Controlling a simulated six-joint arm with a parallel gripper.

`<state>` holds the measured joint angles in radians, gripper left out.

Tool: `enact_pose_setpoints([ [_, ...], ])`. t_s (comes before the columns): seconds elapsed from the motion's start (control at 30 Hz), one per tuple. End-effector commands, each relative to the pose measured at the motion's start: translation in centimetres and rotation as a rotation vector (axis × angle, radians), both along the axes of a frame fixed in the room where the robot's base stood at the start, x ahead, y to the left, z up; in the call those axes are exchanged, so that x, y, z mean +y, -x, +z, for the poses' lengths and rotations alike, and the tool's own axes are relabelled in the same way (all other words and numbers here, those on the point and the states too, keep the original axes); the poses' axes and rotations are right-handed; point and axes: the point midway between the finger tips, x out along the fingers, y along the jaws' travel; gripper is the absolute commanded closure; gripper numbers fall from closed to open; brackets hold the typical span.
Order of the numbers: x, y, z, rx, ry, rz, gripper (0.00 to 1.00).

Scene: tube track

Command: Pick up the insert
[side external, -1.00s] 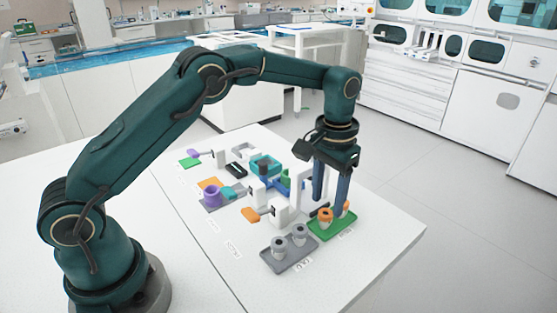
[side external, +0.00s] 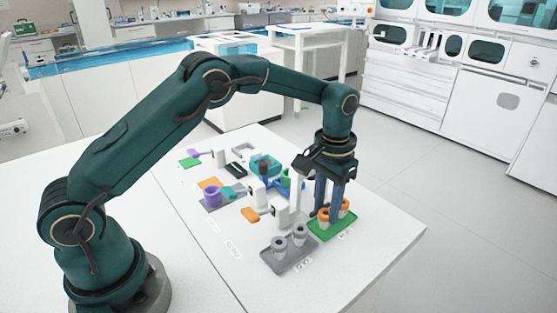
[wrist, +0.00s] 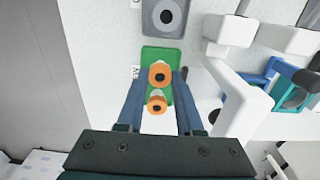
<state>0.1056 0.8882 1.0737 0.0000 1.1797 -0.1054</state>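Two orange-collared inserts stand on a green tray (side external: 330,231). In the side view, the nearer insert (side external: 323,214) shows beside a fingertip, and the other insert (side external: 345,204) is partly hidden by a finger. In the wrist view, one insert (wrist: 160,73) lies between the fingertips, and the other insert (wrist: 156,105) lies nearer the gripper's palm. My gripper (wrist: 157,76) points down over the tray (wrist: 163,54). Its blue fingers are open, one on each side of the inserts, with gaps showing. I cannot tell exactly how high the fingertips are.
A grey tray (side external: 276,262) with two grey-topped pieces stands beside the green tray. White posts and blue and teal parts (wrist: 293,97) stand close on the other side in the wrist view. The front right of the table is clear.

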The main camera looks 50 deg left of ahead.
Motion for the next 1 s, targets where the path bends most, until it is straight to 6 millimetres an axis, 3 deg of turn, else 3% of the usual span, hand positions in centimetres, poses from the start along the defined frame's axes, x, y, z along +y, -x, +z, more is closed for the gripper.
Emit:
enact_pose_setpoints([
  [0.17,0.0,-0.1,0.4,-0.002,0.0,0.0,1.0],
  [0.8,0.0,-0.1,5.2,-0.002,0.0,0.0,1.0],
  [1.0,0.0,0.0,5.6,-0.001,0.0,0.0,1.0],
])
